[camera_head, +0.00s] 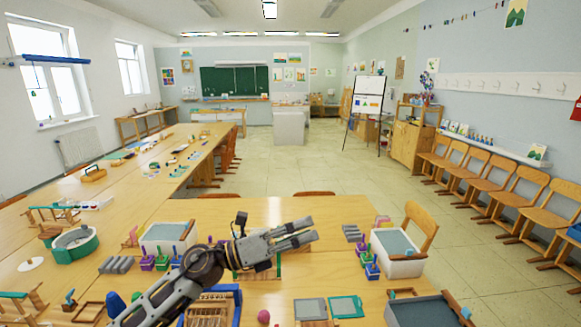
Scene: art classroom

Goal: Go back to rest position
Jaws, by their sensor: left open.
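My left arm comes in from the lower left and reaches over the near table. My left gripper (307,230) is at its end, pointing right, with its two fingers apart and nothing seen between them. It appears above the table top, near the middle of the view. My right gripper is not in view. The arm hides part of the table and some items behind it, including part of a blue-framed tray (236,300).
The near wooden table (240,208) holds a grey-topped white bin (400,262), another white bin (165,232), a green round container (75,245), grey bars (116,265) and a pink ball (263,317). Chairs (515,196) line the right wall. The floor (400,200) between is clear.

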